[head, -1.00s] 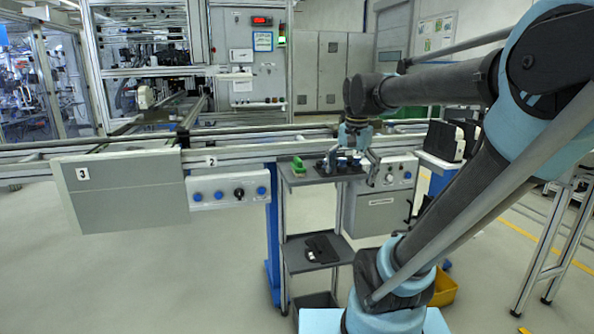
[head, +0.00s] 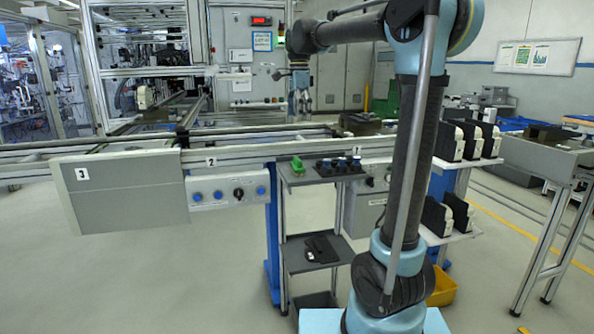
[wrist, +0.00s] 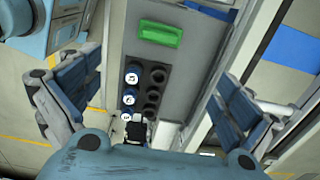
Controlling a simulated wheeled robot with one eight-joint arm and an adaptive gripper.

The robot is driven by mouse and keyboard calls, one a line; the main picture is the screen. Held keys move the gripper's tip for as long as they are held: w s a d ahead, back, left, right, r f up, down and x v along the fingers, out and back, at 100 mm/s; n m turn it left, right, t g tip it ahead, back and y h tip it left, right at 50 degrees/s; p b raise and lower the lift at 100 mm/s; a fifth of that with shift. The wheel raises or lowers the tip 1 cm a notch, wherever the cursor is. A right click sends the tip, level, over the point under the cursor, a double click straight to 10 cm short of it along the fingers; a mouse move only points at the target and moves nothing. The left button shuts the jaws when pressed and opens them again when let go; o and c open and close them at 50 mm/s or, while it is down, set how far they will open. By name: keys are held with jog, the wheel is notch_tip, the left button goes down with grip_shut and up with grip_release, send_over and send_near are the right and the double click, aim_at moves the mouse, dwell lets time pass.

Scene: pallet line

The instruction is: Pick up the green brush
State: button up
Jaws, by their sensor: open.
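The green brush (head: 297,166) lies at the left end of the top shelf of a small grey trolley (head: 318,178). In the wrist view the brush (wrist: 161,33) is a green block near the top, lying crosswise on the grey shelf. My gripper (head: 300,112) is open and empty, well above the shelf in the head view. In the wrist view its fingers are spread wide on either side of the shelf, and the brush is beyond them, apart from both.
A dark holder (head: 338,168) with several round blue-and-white topped items and empty rings stands beside the brush. A black object (head: 321,248) lies on the lower shelf. Conveyor rails (head: 235,153) run behind the trolley. A yellow bin (head: 441,288) is on the floor.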

send_near(298, 159)
jog(key=f, duration=0.5)
jog(key=shift+w+d+f, duration=0.1)
jog(key=shift+w+f, duration=0.1)
jog(key=shift+w, duration=0.15)
jog(key=shift+s+a+f, duration=0.1)
jog(key=shift+f, duration=1.3)
jog(key=shift+a+f, duration=0.1)
jog(key=shift+f, duration=1.25)
jog(key=shift+c, duration=0.3)
jog(key=c, duration=1.1)
